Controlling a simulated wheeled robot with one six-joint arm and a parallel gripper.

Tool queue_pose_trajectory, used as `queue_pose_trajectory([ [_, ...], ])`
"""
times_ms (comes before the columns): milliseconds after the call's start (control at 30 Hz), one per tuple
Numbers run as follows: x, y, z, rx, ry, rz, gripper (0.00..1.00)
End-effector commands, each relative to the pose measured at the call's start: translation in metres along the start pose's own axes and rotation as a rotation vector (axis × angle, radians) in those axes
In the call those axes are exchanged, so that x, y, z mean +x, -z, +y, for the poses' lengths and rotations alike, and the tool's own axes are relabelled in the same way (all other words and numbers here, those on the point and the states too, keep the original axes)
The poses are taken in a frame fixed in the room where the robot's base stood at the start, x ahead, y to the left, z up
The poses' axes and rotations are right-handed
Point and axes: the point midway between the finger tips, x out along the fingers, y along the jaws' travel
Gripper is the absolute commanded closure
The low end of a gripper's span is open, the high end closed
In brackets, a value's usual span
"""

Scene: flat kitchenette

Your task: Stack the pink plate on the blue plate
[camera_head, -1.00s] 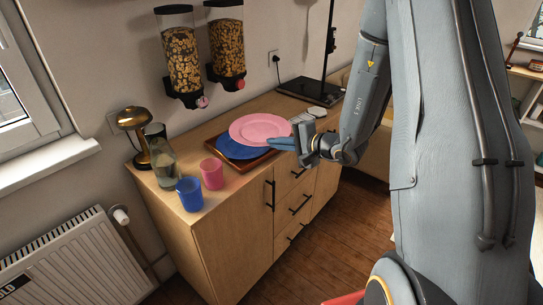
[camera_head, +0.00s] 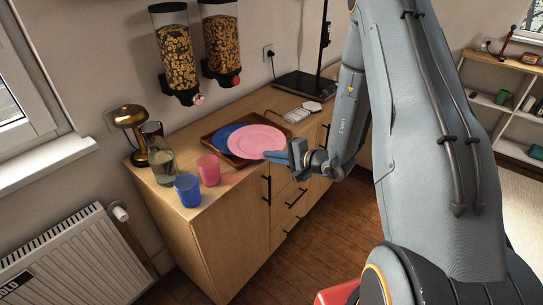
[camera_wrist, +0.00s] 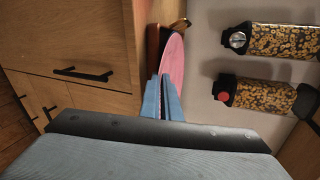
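The pink plate (camera_head: 256,140) is held nearly flat in the head view, its right edge in my gripper (camera_head: 291,154). It overlaps the front right of the blue plate (camera_head: 219,136) in the picture and hides much of it. The blue plate lies in a brown wooden tray (camera_head: 207,143) on the cabinet. I cannot tell whether the plates touch. In the wrist view the pink plate (camera_wrist: 174,58) shows nearly edge-on between the blue fingers (camera_wrist: 164,98) of my gripper.
A pink cup (camera_head: 209,170), a blue cup (camera_head: 188,190), a glass jug (camera_head: 160,153) and a brass lamp (camera_head: 131,124) stand left of the tray on the wooden cabinet (camera_head: 232,215). Two cereal dispensers (camera_head: 220,45) hang above. Small white items (camera_head: 297,115) lie behind.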

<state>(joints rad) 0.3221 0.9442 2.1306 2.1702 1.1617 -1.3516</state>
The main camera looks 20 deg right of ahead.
Motion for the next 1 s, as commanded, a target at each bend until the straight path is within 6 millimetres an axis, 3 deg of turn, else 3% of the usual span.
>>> queue_pose_trajectory([
  [267, 0.002, 0.001, 0.004, -0.001, 0.002, 0.0, 1.0],
  [400, 0.001, 0.001, 0.004, 0.0, 0.0, 0.0, 0.78],
  [833, -0.002, -0.001, -0.002, 0.0, 0.0, 0.0, 0.78],
  [1000, -0.032, 0.002, 0.0, 0.001, 0.002, 0.005, 0.78],
])
